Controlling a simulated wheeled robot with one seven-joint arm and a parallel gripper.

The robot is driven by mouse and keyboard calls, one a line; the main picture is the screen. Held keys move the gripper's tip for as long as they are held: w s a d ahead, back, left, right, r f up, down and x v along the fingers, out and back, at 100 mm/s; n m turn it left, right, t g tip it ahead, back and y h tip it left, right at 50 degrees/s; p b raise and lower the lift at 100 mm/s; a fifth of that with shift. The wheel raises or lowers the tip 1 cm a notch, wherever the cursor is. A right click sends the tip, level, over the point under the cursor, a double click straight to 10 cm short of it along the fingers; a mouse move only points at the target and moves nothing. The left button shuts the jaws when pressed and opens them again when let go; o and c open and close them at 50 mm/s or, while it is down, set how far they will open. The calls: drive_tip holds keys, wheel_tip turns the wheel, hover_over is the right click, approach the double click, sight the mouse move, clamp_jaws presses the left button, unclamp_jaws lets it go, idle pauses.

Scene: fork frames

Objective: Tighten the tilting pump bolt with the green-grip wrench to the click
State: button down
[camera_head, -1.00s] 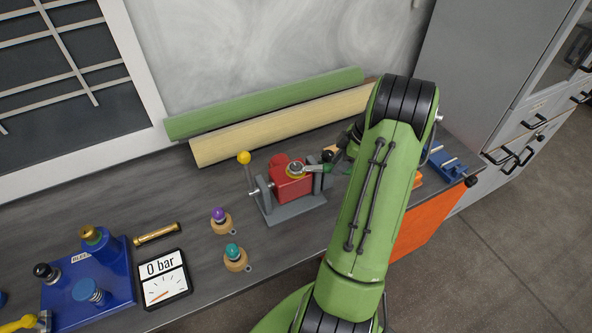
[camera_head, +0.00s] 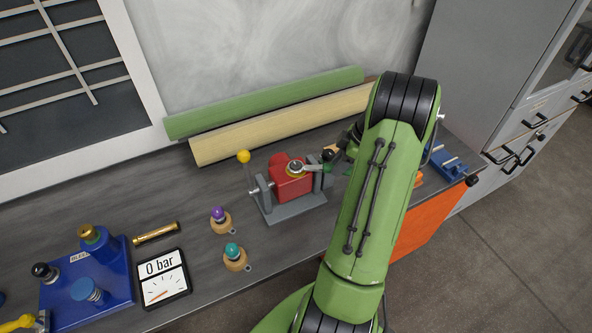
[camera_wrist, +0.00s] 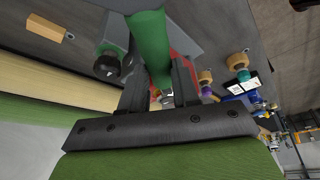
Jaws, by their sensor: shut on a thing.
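The red pump (camera_head: 291,188) sits in a grey cradle (camera_head: 294,211) with a yellow-ball lever (camera_head: 243,157) at its left. A round metal bolt head with a yellowish ring (camera_head: 295,168) is on its top. The wrench's green grip (camera_wrist: 150,45) fills the upper middle of the wrist view. My gripper (camera_wrist: 158,80) is shut on this grip. In the head view, a bit of green (camera_head: 327,168) shows right of the bolt, and my arm hides most of the gripper. How the wrench head sits on the bolt is not clear.
A green roll (camera_head: 265,103) and a cream roll (camera_head: 280,126) lie behind the pump. Purple-topped (camera_head: 219,217) and teal-topped (camera_head: 234,252) knobs stand front left. A gauge (camera_head: 163,280) reads 0 bar beside a blue unit (camera_head: 90,285). An orange panel (camera_head: 430,222) is at the right.

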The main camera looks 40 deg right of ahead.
drive_tip(key=shift+s+a+m+t+h+b, duration=0.2)
drive_tip(key=shift+s+a+m+b, duration=0.15)
drive_tip(key=shift+a+m+b, duration=0.35)
drive_tip(key=shift+s+a+m+t+h+b, duration=0.1)
drive_tip(key=shift+s+a+m+h+b, duration=0.15)
drive_tip(key=shift+a+m+b, duration=0.4)
idle(0.5)
drive_tip(key=shift+s+a+m+h+b, duration=0.25)
drive_tip(key=shift+a+m+b, duration=0.35)
drive_tip(key=shift+m+b, duration=0.1)
drive_tip(key=shift+s+a+m+h+b, duration=0.25)
drive_tip(key=shift+a+m+b, duration=0.3)
drive_tip(key=shift+b, duration=0.15)
idle(0.4)
drive_tip(key=shift+s+a+m+h+b, duration=0.15)
drive_tip(key=shift+a+m+h+b, duration=0.3)
drive_tip(key=shift+a+m+b, duration=0.7)
idle(0.8)
drive_tip(key=shift+a+m+h, duration=0.4)
drive_tip(key=shift+a+m, duration=0.65)
drive_tip(key=shift+a, duration=0.1)
drive_tip(key=shift+d+n+y, duration=0.3)
drive_tip(key=shift+d+n, duration=0.4)
